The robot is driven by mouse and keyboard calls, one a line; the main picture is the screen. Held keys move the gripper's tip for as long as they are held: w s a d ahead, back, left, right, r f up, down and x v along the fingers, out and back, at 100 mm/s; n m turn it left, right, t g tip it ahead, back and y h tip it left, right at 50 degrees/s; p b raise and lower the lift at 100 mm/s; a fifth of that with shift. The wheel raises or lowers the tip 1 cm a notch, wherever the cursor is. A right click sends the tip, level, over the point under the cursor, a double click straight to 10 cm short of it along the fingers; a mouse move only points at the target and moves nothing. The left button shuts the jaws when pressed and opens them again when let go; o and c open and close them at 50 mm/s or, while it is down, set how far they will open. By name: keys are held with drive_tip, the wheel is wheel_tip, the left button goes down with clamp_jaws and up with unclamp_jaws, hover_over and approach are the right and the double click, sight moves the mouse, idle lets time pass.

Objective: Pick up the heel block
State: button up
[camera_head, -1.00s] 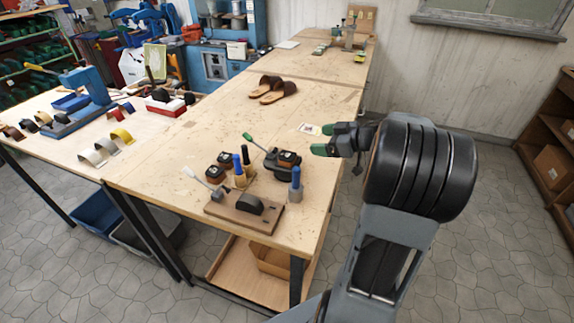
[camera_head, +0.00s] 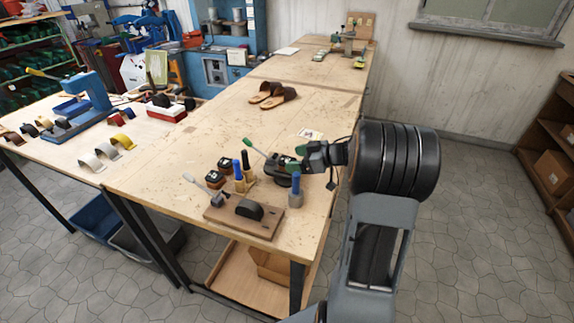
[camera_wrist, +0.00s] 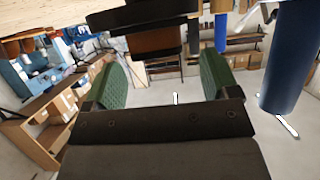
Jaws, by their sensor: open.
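My gripper (camera_head: 287,164) is open over a black holder (camera_head: 281,179) near the right edge of the bench. In the wrist view its two green fingers (camera_wrist: 160,68) stand apart. A brown and black block (camera_wrist: 154,40), which looks like the heel block, shows in the gap at the fingertips. I cannot tell whether the fingers touch it. In the head view my gripper hides this block. Two similar dark blocks stand to the left, one behind (camera_head: 225,164) and one in front (camera_head: 214,178).
A blue-handled tool (camera_head: 295,190) stands close to my gripper, also large at right in the wrist view (camera_wrist: 289,62). More upright handles (camera_head: 238,174) and a wooden base with a black half-round piece (camera_head: 249,209) are nearby. Sandals (camera_head: 272,95) lie farther back; bench between is mostly clear.

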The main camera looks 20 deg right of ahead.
sight(284, 160)
drive_tip(key=shift+x, duration=1.95)
drive_tip(key=shift+r, duration=0.1)
drive_tip(key=c, duration=1)
